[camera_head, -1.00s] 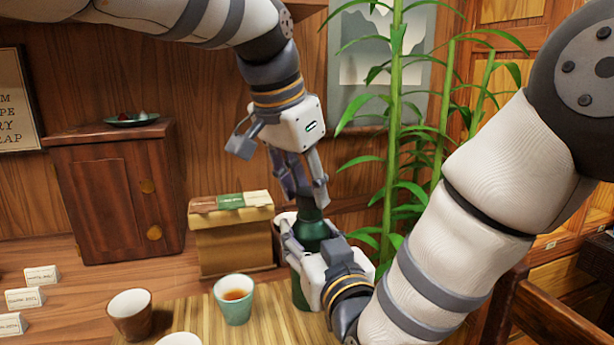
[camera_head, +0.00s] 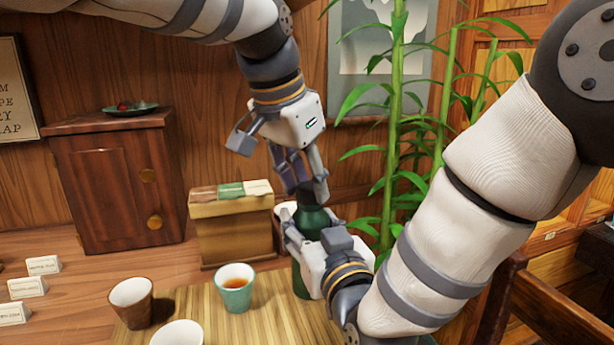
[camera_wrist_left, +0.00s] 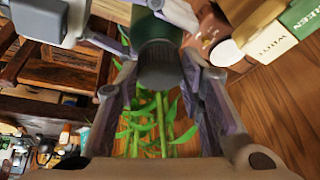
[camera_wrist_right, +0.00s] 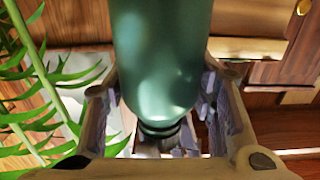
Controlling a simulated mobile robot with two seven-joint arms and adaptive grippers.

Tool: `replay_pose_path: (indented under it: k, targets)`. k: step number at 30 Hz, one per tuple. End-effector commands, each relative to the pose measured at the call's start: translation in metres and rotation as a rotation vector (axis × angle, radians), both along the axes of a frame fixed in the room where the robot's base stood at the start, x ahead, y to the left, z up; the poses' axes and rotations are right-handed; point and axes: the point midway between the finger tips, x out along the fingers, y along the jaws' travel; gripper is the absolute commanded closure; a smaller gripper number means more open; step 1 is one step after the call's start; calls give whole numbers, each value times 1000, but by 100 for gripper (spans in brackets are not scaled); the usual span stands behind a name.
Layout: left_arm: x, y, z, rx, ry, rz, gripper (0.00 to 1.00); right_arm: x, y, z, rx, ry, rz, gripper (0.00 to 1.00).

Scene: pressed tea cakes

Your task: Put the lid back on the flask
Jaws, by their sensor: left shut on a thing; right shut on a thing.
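The dark green flask (camera_head: 311,222) stands upright at the right end of the bamboo mat. My right gripper (camera_head: 308,238) is shut around its body from the right. The flask (camera_wrist_right: 162,55) fills the middle of the right wrist view, between the fingers. My left gripper (camera_head: 306,184) points down from above, shut on the dark lid (camera_wrist_left: 160,65). The lid is at the flask's mouth, in line with the green body (camera_wrist_left: 150,25) in the left wrist view. The fingers partly hide the join, so I cannot tell whether the lid is fully seated.
A teal cup of tea (camera_head: 235,290), a brown cup (camera_head: 131,298) and a white cup (camera_head: 178,334) are at the front. A green plant (camera_head: 395,150) rises behind my right arm.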

Motion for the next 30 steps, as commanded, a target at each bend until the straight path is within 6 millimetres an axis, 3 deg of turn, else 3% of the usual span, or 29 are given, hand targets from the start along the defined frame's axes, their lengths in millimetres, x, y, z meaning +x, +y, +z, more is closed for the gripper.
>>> replay_pose_path:
  k: [5,12,15,26,27,30]
  targets:
    - [0,0,-2,-1,2,-36,73,0,0,0,0,-1,-1,100]
    - [7,2,-2,-7,2,-624,73,0,0,0,-1,-1,1,100]
    - [8,2,-2,-2,1,-770,73,0,0,0,-1,0,1,100]
    - [7,4,-2,-2,0,-855,73,0,1,0,0,0,2,100]
    - [7,4,-2,-2,0,-855,63,0,1,0,0,0,2,100]
    - [7,4,-2,-1,0,-853,45,0,0,0,0,0,1,100]
